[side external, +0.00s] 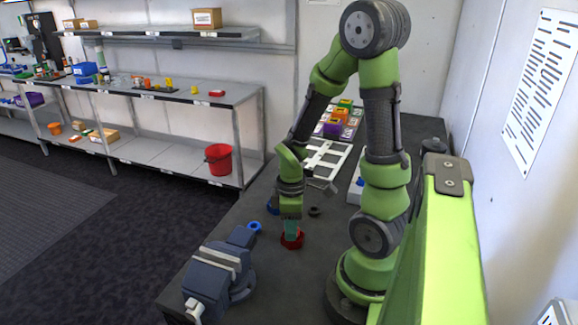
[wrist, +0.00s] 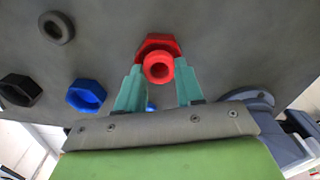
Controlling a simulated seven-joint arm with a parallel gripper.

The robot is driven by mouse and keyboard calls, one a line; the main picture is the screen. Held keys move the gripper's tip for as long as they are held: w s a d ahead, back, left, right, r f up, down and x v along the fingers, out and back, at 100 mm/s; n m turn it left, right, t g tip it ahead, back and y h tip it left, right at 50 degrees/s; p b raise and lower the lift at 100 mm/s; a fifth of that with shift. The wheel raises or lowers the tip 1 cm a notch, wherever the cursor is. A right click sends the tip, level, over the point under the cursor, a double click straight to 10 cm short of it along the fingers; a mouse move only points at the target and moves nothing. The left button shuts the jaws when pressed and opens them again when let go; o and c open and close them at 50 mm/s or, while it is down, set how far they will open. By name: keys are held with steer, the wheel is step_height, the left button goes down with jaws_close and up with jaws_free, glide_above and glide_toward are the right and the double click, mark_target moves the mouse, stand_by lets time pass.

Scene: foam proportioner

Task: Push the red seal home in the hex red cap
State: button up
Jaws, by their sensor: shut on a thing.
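The hex red cap (wrist: 152,43) lies on the dark worktop; it also shows in the side view (side external: 291,242). The red seal (wrist: 158,69), a ring with a hole in its middle, is between the teal fingers of my gripper (wrist: 158,84) and overlaps the cap in the wrist view. My gripper is shut on the seal and points down right over the cap in the side view (side external: 291,230). I cannot tell how deep the seal sits in the cap. In the side view the fingers hide the seal.
A blue hex cap (wrist: 86,95), a black hex cap (wrist: 18,90) and a dark ring (wrist: 56,27) lie nearby on the worktop. A grey vise (side external: 219,277) stands at the front left, with a blue ring (side external: 255,227) near it. A white frame (side external: 327,160) lies behind.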

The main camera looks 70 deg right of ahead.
steer(key=o, duration=1.1)
steer(key=shift+o, duration=0.2)
steer(key=shift+o, duration=1.3)
steer(key=shift+r, duration=0.1)
steer(key=shift+r, duration=2.95)
